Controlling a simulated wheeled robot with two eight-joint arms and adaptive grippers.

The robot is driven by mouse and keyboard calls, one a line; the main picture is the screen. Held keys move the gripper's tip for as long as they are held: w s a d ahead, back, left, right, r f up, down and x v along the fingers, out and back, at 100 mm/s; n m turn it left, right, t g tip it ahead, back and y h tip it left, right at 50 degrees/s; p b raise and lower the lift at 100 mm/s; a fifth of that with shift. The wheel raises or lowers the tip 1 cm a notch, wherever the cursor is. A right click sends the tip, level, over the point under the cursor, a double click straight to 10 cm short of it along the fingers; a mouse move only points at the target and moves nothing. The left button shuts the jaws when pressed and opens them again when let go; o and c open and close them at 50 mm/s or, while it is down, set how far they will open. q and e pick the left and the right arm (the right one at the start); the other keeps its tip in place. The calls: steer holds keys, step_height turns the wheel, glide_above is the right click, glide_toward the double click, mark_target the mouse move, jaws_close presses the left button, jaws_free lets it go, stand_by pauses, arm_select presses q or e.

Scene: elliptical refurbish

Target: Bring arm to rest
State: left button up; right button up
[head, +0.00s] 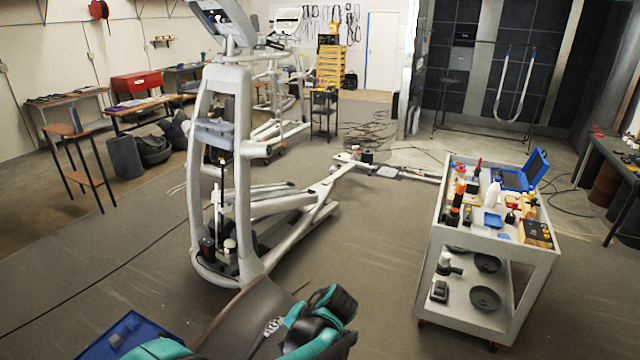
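My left arm shows in teal and black at the bottom of the head view, below the elliptical machine. My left gripper (272,326) is a small grey shape beside the black and teal arm part. It is small and partly hidden, so I cannot tell whether its fingers are open or shut. I see no object clearly held in it. My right gripper is out of view.
A grey elliptical machine (236,150) stands ahead, left of centre. A white tool cart (437,245) with tools and an open blue case (525,170) stands at the right. A blue tray (128,336) is at bottom left. Floor between machine and cart is clear.

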arm_select(q)
steer(key=s+a+f+n+t+h+b, duration=0.1)
steer(key=s+a+n+t+h+b, duration=0.1)
steer(key=s+b, duration=0.3)
steer(key=s+a+f+n+t+h+b, duration=0.1)
steer(key=s+a+h+b, duration=0.3)
steer(key=s, duration=0.7)
steer(key=shift+s+f+n+t+h+b, duration=0.3)
steer(key=shift+f+n+t+b, duration=0.1)
steer(key=shift+n+t+b, duration=0.25)
